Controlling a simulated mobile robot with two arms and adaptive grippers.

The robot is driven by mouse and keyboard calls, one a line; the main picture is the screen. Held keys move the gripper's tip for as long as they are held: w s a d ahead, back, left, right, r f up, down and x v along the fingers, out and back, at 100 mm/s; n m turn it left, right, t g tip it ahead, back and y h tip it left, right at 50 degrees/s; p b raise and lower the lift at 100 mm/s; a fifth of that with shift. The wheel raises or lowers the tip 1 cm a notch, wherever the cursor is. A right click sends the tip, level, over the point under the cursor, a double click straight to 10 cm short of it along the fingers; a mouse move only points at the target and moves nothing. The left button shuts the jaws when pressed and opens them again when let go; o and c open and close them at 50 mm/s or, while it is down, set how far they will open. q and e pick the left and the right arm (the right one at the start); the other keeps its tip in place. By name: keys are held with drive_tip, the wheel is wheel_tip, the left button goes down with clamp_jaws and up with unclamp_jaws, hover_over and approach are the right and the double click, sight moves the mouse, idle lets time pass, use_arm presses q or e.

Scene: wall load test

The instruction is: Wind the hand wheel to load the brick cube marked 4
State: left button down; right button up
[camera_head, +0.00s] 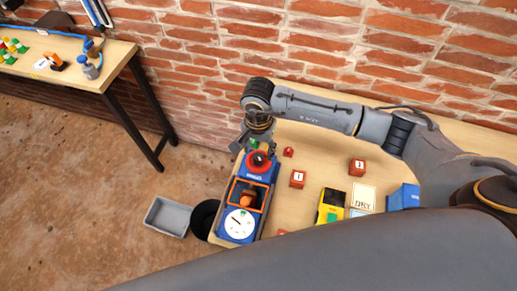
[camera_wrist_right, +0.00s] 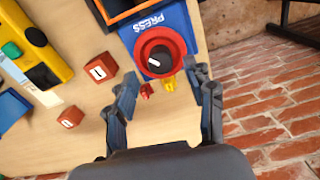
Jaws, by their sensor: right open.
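The blue press (camera_head: 237,224) stands at the left end of the bench, with a white dial and an orange-framed opening. An orange-brown piece (camera_head: 247,200) is inside the opening; I cannot read any mark on it. The red hand wheel (camera_head: 260,162) is at the press's wall-side end and also shows in the right wrist view (camera_wrist_right: 170,67). My right gripper (camera_head: 258,143) is just beyond the wheel. My left gripper is out of view.
Brick cubes, one marked 1 (camera_head: 298,179) and another (camera_head: 357,168), lie on the bench right of the press. A yellow device (camera_head: 331,206), a DRY card (camera_head: 363,197) and a blue box (camera_head: 404,198) lie farther right. A grey tray (camera_head: 167,217) and black bucket (camera_head: 204,219) stand left.

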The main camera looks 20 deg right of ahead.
sight(258, 156)
wheel_tip(258, 156, down, 2)
drive_tip(key=shift+f, duration=0.55)
drive_tip(key=shift+c, duration=0.2)
clamp_jaws()
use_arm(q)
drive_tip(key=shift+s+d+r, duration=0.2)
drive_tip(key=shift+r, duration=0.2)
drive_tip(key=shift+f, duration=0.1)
